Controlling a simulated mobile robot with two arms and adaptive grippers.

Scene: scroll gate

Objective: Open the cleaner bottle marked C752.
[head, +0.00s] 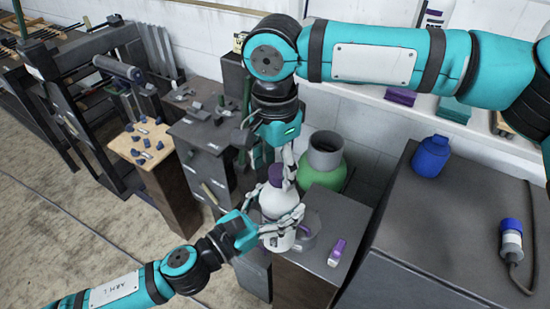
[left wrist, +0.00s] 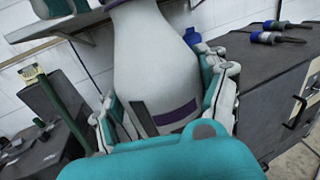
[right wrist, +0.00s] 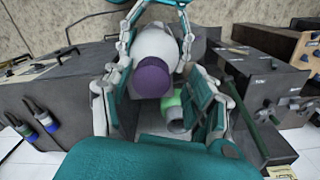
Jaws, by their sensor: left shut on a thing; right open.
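A white bottle (head: 279,203) with a purple cap (head: 279,174) is upright above or on a small grey stand; I cannot tell if its base touches. Its marking is not readable. My left gripper (head: 284,230) is shut around its lower body. The left wrist view shows the white body (left wrist: 150,50) between both fingers, with a purple band low on it. My right gripper (head: 284,168) points down from above, open, its fingers on either side of the cap. In the right wrist view the cap (right wrist: 152,78) lies between the spread fingers, apart from them.
A green container with a grey neck (head: 322,165) stands behind the bottle. A purple-and-white item (head: 337,252) and a grey cup-like thing (head: 308,228) are close on the right. A blue bottle (head: 431,155) stands on the dark cabinet (head: 400,285). A wood-topped stand (head: 133,150) is at left.

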